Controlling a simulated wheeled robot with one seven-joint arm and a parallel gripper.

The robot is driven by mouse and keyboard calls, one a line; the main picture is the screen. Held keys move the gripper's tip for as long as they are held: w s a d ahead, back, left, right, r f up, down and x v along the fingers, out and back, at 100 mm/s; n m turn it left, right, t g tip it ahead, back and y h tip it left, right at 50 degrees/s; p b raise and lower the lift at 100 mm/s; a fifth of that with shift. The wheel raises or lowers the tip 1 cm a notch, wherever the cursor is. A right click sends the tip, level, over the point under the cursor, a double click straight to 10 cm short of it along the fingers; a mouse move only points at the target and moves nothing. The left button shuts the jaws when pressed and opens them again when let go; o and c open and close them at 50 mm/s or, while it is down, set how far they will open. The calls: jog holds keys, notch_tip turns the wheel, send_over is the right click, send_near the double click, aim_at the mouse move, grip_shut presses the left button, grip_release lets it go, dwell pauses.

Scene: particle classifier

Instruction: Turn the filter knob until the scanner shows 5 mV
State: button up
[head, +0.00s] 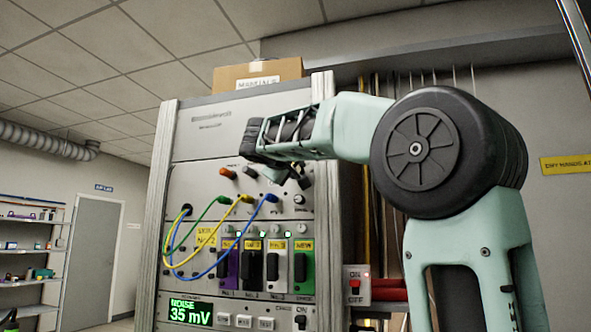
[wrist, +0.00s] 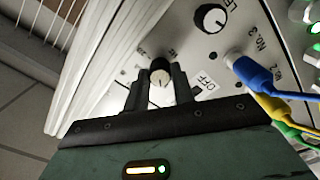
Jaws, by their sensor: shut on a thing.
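The scanner display (head: 190,312) at the lower left of the rack reads "NOISE 35 mV" in green. In the wrist view, my gripper (wrist: 160,88) is shut around a small black knob (wrist: 160,66) with a pale face, one finger on each side. I cannot read its full label, so I cannot tell for sure that it is the filter knob. In the head view, my gripper (head: 300,176) reaches the right part of the upper panel, and the held knob is mostly hidden behind it. Another black knob with a white face (wrist: 210,18) stands apart from my fingers.
Blue, yellow and green cables (head: 215,240) loop across the panel left of my gripper; the blue plug (wrist: 250,72) is close to its right in the wrist view. Several coloured modules (head: 277,268) sit below. A cardboard box (head: 257,73) is on top of the rack.

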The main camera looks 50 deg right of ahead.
jog(key=shift+f+b, duration=0.1)
jog(key=shift+b, duration=0.3)
jog(key=m+b, duration=0.8)
jog(key=shift+r+m+b, duration=0.2)
jog(key=shift+m+b, duration=0.1)
jog(key=shift+m, duration=0.1)
jog(key=o, duration=1)
jog(key=shift+a, duration=0.15)
jog(key=b+v, duration=0.1)
jog(key=v, duration=1.6)
jog(key=shift+b, duration=0.3)
